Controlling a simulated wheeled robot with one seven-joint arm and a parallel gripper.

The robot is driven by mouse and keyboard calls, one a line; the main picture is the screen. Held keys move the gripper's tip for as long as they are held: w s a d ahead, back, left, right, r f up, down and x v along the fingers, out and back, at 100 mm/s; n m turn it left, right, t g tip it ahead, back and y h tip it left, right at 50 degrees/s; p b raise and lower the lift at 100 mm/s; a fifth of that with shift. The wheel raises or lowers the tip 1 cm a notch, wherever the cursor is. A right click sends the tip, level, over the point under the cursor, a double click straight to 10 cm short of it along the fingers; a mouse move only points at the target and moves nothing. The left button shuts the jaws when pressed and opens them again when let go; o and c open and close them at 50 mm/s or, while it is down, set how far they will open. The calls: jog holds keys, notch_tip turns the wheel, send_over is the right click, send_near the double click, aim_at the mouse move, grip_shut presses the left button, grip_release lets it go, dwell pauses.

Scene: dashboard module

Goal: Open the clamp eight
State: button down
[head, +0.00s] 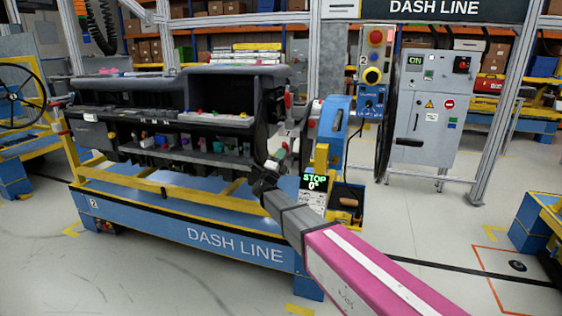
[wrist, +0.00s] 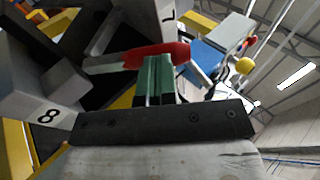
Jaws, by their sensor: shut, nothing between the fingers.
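A grey block with a label reading 8 (wrist: 47,115) is at the left of the wrist view. A red-gripped lever (wrist: 160,52) on a grey metal bar lies across the upper middle; I cannot tell whether it belongs to clamp eight. My gripper (wrist: 155,62) has green fingers, shut together with nothing between them. The fingertips overlap the lower edge of the red grip in the picture; I cannot tell whether they touch it. In the head view my gripper (head: 279,157) is at the right end of the dashboard module (head: 185,95). Clamp eight is too small to make out there.
A blue and yellow cart (head: 180,222) carries the module. A grey cabinet (head: 425,115) is behind. The floor at front left is clear.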

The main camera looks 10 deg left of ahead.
aim_at(283, 146)
jog(key=shift+w+d+r+n+g+y, duration=0.1)
jog(key=shift+w+r+n+g+y, duration=0.25)
jog(key=shift+r+g, duration=0.2)
jog(key=shift+w+r+n+g+y, duration=0.25)
jog(key=shift+r+g+y, duration=0.2)
jog(key=shift+g, duration=0.1)
jog(key=shift+w+r, duration=0.25)
jog(key=shift+w, duration=0.15)
jog(key=shift+w+r, duration=0.1)
